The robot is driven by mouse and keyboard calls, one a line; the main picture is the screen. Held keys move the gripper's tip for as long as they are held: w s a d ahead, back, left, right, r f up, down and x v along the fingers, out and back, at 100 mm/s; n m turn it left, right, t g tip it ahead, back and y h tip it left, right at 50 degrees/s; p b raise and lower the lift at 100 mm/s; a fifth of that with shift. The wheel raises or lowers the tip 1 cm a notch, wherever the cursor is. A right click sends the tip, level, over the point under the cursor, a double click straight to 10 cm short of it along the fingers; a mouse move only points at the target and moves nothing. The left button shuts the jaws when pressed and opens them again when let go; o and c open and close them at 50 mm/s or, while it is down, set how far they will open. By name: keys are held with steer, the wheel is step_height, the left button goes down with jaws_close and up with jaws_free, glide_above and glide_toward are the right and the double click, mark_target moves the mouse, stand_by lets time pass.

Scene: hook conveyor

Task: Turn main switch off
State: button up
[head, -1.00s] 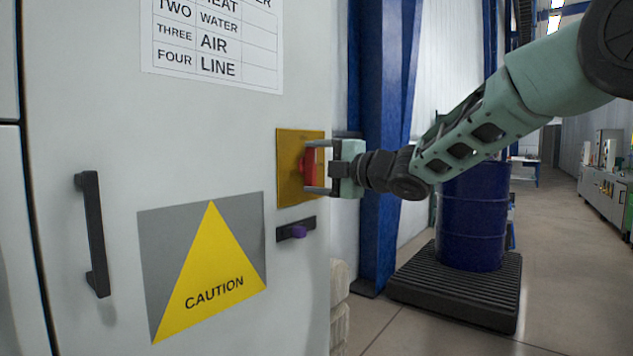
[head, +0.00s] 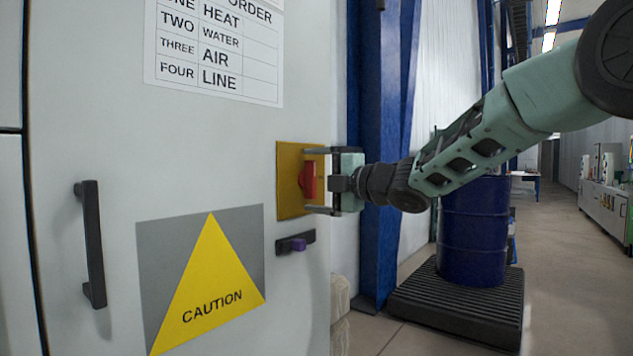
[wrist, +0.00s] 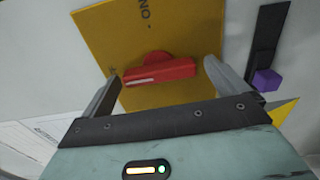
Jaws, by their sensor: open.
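The main switch is a red handle (head: 308,180) on a yellow plate (head: 287,196) on the grey cabinet front. In the head view the handle looks upright. In the wrist view the red handle (wrist: 160,72) lies across the picture between the fingers, with the letters "NO" or "ON" on the yellow plate (wrist: 120,30) above it. My gripper (head: 318,181) is open in front of the plate, one finger above and one below the handle. In the wrist view my gripper (wrist: 160,80) has its fingers at the two ends of the handle; whether they touch it is unclear.
A black bracket with a purple knob (head: 298,245) sits just below the plate. The cabinet has a black door handle (head: 91,244), a caution sign (head: 160,240) and a label chart (head: 212,48). A blue column (head: 380,150) and a blue drum (head: 472,232) on a black pallet (head: 455,315) stand to the right.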

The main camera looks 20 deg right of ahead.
steer(key=v, duration=1.7)
steer(key=shift+s+d, duration=0.15)
steer(key=shift+s, duration=0.05)
